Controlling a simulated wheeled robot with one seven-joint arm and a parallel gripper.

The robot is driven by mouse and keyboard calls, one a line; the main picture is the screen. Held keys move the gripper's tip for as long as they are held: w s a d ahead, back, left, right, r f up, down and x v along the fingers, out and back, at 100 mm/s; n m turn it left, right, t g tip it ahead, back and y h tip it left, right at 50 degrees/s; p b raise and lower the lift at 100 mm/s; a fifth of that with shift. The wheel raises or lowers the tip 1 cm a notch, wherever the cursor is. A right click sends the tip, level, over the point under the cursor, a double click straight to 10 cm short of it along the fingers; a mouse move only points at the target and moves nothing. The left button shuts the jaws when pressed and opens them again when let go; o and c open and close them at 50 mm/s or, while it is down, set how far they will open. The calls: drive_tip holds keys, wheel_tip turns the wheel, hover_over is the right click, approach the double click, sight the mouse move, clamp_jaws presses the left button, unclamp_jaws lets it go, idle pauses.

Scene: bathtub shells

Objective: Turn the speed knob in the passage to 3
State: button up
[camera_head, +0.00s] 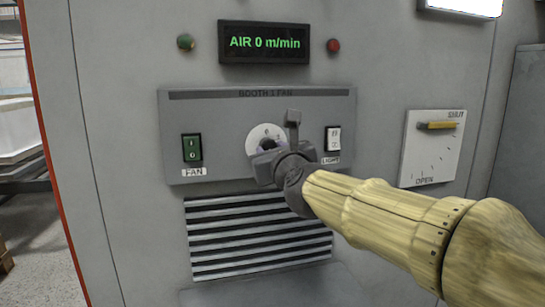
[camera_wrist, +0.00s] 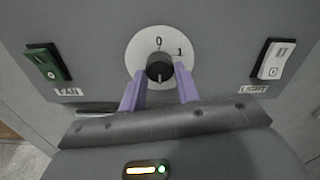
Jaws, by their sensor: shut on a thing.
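The black speed knob (camera_wrist: 159,66) sits on a round white dial (camera_wrist: 146,45) in the wrist view. The numbers 0 and 1 show at the dial's top and upper right; its lower part is hidden. A small pale mark shows on the knob's lower side; I cannot tell for sure which number the knob points to. My gripper (camera_wrist: 159,74) is shut on the knob, with purple fingers at its left and right. In the head view my gripper (camera_head: 272,158) covers much of the dial (camera_head: 259,134). The display (camera_head: 264,43) reads AIR 0 m/min.
A green FAN switch (camera_head: 192,148) is left of the dial and a white LIGHT switch (camera_head: 333,139) right of it. A slatted vent (camera_head: 215,244) lies below. A SHUT/OPEN plate with a yellow lever (camera_head: 437,125) is farther right. Green and red lamps flank the display.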

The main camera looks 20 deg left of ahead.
drive_tip(key=shift+f, duration=0.2)
drive_tip(key=o, duration=1)
drive_tip(key=shift+c, duration=0.2)
drive_tip(key=shift+r, duration=0.1)
drive_tip(key=shift+d, duration=0.1)
